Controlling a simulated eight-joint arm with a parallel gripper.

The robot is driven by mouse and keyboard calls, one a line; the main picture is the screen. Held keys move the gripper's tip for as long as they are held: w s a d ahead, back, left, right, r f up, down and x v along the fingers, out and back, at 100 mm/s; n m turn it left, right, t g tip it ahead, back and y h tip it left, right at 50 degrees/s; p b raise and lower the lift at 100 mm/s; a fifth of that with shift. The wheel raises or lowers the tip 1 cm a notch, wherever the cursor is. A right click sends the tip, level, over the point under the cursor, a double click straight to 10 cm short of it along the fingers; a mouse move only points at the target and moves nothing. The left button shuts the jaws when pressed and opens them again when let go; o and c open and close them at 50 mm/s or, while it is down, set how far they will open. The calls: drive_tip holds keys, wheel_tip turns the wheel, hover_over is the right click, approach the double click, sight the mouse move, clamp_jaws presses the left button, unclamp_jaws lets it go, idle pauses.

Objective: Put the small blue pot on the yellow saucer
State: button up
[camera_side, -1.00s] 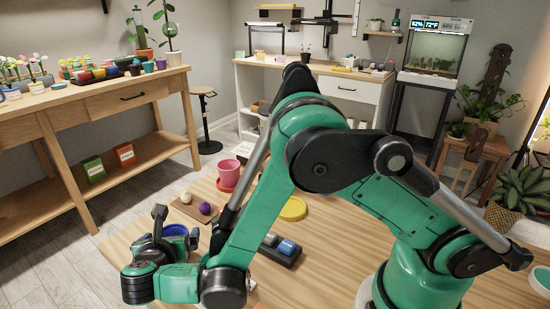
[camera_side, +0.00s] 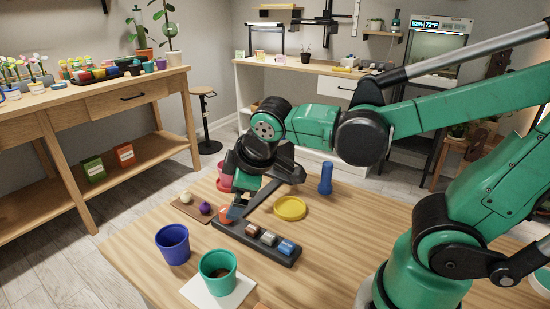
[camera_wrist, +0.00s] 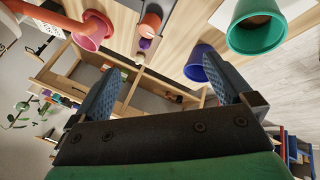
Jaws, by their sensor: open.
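The small blue pot (camera_side: 173,246) stands upright on the wooden table at the front left, beside the green pot, and looks empty in the side view. It also shows in the wrist view (camera_wrist: 204,66), near the right finger. The yellow saucer (camera_side: 290,207) lies flat and bare near the middle of the table. My gripper (camera_side: 245,205) is open, above the far-left end of a dark tray, between the blue pot and the saucer and apart from both. In the wrist view its two fingers (camera_wrist: 160,66) are spread with nothing held between them.
The green pot (camera_side: 218,268) stands on a white sheet. The dark tray (camera_side: 255,247) holds several small coloured blocks. A pink pot (camera_side: 224,178) is partly behind my gripper. A purple ball (camera_side: 205,208) lies on a brown board. A blue cylinder (camera_side: 326,178) stands behind the saucer.

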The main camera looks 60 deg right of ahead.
drive_tip(key=s+m, duration=0.1)
drive_tip(key=m, duration=0.1)
drive_tip(key=s+d+m+y, duration=0.1)
drive_tip(key=m, duration=0.1)
drive_tip(key=s+m+t, duration=0.1)
drive_tip(key=m, duration=0.1)
drive_tip(key=shift+d+r+m+y, duration=0.15)
drive_tip(key=shift+r+m+y, duration=0.15)
drive_tip(key=shift+m, duration=0.1)
